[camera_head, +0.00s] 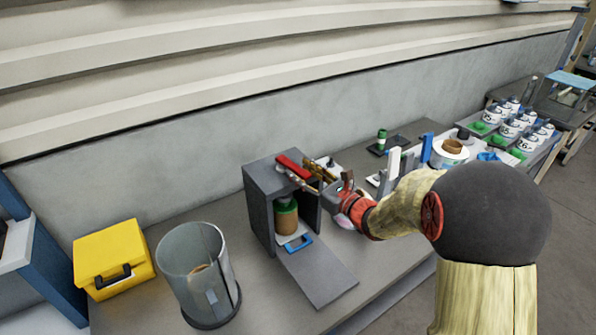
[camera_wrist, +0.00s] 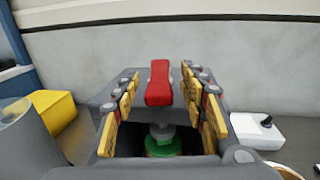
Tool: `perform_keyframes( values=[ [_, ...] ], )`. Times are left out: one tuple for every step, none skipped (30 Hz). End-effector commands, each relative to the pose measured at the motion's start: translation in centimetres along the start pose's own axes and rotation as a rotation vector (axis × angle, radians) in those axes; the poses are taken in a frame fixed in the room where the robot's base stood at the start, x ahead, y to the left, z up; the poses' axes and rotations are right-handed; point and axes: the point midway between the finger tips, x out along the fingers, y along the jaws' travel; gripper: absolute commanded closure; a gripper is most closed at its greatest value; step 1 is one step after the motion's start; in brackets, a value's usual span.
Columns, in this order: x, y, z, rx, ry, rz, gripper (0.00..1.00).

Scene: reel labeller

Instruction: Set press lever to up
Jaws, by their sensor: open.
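The press is a grey open-fronted box (camera_head: 259,208) on the bench, with a red lever (camera_head: 292,166) along its top. In the wrist view the red lever (camera_wrist: 158,84) stands out near the middle, between my two yellow finger rows. My gripper (camera_head: 314,172) is open at the top right of the press; it also shows in the wrist view (camera_wrist: 160,112). I cannot tell whether the fingers touch the lever, nor its exact angle. A jar with a green lid (camera_head: 287,220) stands inside the press, and the green lid shows below the plunger in the wrist view (camera_wrist: 163,147).
A yellow case (camera_head: 113,258) and a clear cylinder (camera_head: 198,270) stand left of the press. A white box with a small knob (camera_wrist: 258,130) is at the right. Several labelled jars (camera_head: 510,128) stand farther right.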

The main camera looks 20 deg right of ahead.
Motion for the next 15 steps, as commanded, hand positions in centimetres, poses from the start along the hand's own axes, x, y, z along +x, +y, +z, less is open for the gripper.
perform_keyframes(
  values=[
    [0.6, 0.1, -0.1, 0.000, 0.000, 0.002, 0.57],
    [0.8, 0.1, 0.0, 0.000, 0.000, 0.002, 0.57],
    [1.1, 0.1, 0.0, -0.001, 0.000, 0.002, 0.57],
    [1.3, 0.1, 0.0, -0.001, 0.000, 0.002, 0.57],
    [1.4, 0.1, 0.0, -0.001, 0.000, 0.002, 0.57],
    [1.5, 0.1, 0.0, -0.001, 0.000, 0.001, 0.57],
    [1.6, 0.1, 0.0, 0.000, 0.000, 0.001, 0.57],
    [1.6, 0.0, 0.0, 0.000, 0.000, 0.001, 0.57],
    [1.6, 0.0, 0.0, 0.000, 0.000, 0.000, 0.57],
    [1.6, 0.0, 0.0, 0.000, 0.000, 0.000, 0.57],
    [1.6, 0.0, 0.0, 0.000, 0.000, 0.000, 0.57],
    [1.6, 0.0, 0.0, 0.000, 0.000, 0.000, 0.57],
    [1.6, 0.0, 0.0, -0.001, 0.000, 0.000, 0.57],
    [1.6, 0.0, 0.0, -0.001, 0.000, 0.000, 0.57],
    [1.6, 0.0, 0.0, -0.001, 0.000, 0.001, 0.60]
  ],
)
